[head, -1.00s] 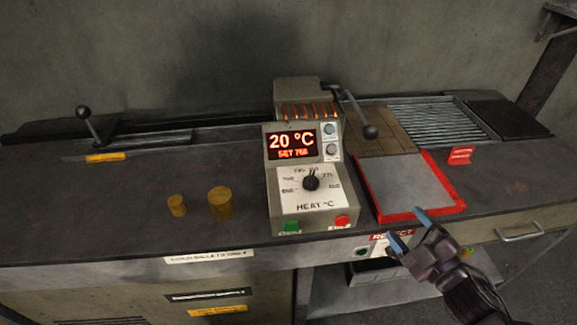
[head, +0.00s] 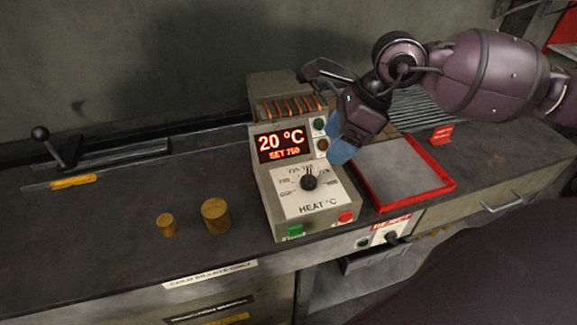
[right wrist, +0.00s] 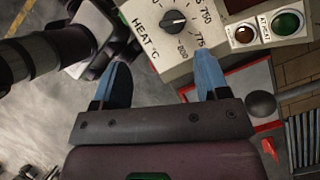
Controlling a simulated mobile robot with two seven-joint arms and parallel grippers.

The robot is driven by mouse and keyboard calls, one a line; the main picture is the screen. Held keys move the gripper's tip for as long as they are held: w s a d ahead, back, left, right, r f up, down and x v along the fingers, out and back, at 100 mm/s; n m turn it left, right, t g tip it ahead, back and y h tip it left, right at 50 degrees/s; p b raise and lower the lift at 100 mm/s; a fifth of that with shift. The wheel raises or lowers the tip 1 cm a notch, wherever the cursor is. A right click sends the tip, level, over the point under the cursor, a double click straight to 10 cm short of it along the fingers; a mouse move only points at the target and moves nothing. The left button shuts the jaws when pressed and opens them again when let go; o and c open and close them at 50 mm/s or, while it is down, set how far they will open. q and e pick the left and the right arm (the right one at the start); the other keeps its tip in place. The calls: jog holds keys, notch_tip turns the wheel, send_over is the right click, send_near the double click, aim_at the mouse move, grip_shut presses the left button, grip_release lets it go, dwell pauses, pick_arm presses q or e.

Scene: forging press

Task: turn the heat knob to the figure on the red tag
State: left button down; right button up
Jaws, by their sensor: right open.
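The black heat knob (head: 309,181) sits on the white dial of the grey control box (head: 292,223). It also shows at the top of the right wrist view (right wrist: 172,21). The display (head: 283,144) reads 20 °C, with a smaller SET line that looks like 750. The red tag (head: 442,135) stands on the bench right of the box; its figure is too small to read. My right gripper (head: 341,146) is open and empty, above and right of the knob, apart from it. In the right wrist view its blue fingers (right wrist: 161,74) point toward the dial. My left gripper is out of view.
Green (head: 295,231) and red (head: 346,217) buttons are on the box front. A red-rimmed tray (head: 447,181) lies to its right. Two brass billets (head: 216,216) stand to its left. A ball-handled lever (head: 45,141) is at far left.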

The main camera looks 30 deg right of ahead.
aim_at(310, 174)
jog(key=shift+h, duration=0.5)
jog(key=x, duration=0.6)
jog(key=w+b+x, duration=0.1)
jog(key=x, duration=0.1)
jog(key=shift+d+f, duration=0.2)
jog(key=shift+f, duration=0.2)
jog(key=shift+w+a+f, duration=0.2)
jog(key=shift+f, duration=0.35)
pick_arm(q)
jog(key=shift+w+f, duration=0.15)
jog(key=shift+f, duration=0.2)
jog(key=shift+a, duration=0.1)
pick_arm(e)
jog(key=c, duration=0.9)
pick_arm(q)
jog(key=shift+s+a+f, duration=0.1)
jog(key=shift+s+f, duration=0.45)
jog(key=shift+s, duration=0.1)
pick_arm(e)
jog(key=shift+n, duration=0.4)
